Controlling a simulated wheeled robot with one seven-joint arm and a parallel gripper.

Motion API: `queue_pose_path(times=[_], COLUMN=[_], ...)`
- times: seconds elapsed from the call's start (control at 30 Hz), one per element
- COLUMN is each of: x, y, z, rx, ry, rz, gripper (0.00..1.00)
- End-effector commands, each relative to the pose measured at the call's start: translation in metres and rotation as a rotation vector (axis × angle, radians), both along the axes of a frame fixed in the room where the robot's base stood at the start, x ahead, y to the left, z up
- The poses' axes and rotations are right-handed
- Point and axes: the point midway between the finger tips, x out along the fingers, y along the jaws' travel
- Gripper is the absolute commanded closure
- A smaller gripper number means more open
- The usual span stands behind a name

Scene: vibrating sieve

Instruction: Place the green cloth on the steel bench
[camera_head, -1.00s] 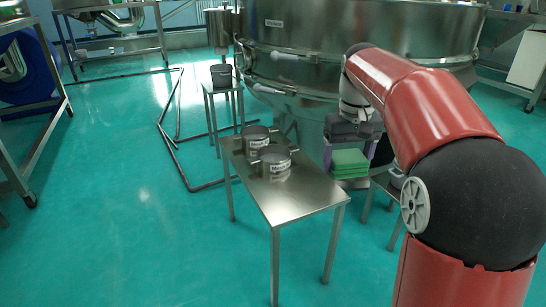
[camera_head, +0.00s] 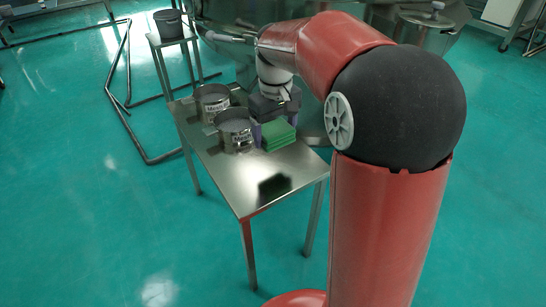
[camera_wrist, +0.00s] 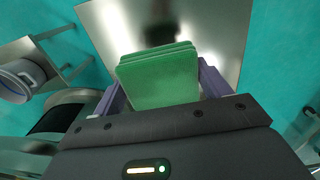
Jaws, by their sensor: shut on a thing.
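The green cloth (camera_head: 277,135) is a folded stack. My gripper (camera_head: 274,131) is shut on it, with the purple fingers at its two sides. In the head view they are over the right part of the steel bench (camera_head: 215,170), beside the pots. In the wrist view the green cloth (camera_wrist: 160,78) lies between the fingers, with the bench top (camera_wrist: 215,30) beyond it. A dark reflection shows on the bench top in the head view. I cannot tell whether the cloth touches the bench.
Two steel pots (camera_head: 235,130) and (camera_head: 212,102) stand at the left and back of the bench. A small stand with a grey bucket (camera_head: 170,24) is behind. A large steel machine (camera_head: 225,60) rises behind the bench. The bench's front part is clear.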

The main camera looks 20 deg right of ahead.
Motion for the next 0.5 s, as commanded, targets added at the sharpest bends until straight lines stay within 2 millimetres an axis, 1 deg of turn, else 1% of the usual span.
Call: queue_pose_path(times=[0.03,0.1,0.2,0.37,0.5], x=[0.000,0.000,0.000,0.000,0.000], y=[0.000,0.000,0.000,0.000,0.000], z=[-0.013,-0.024,-0.034,-0.044,-0.065], rx=[0.000,0.001,0.000,0.000,0.000], ry=[0.003,0.001,0.001,0.000,0.002], rz=[0.000,0.000,0.000,0.000,0.000], gripper=[0.47,0.47,0.47,0.47,0.47])
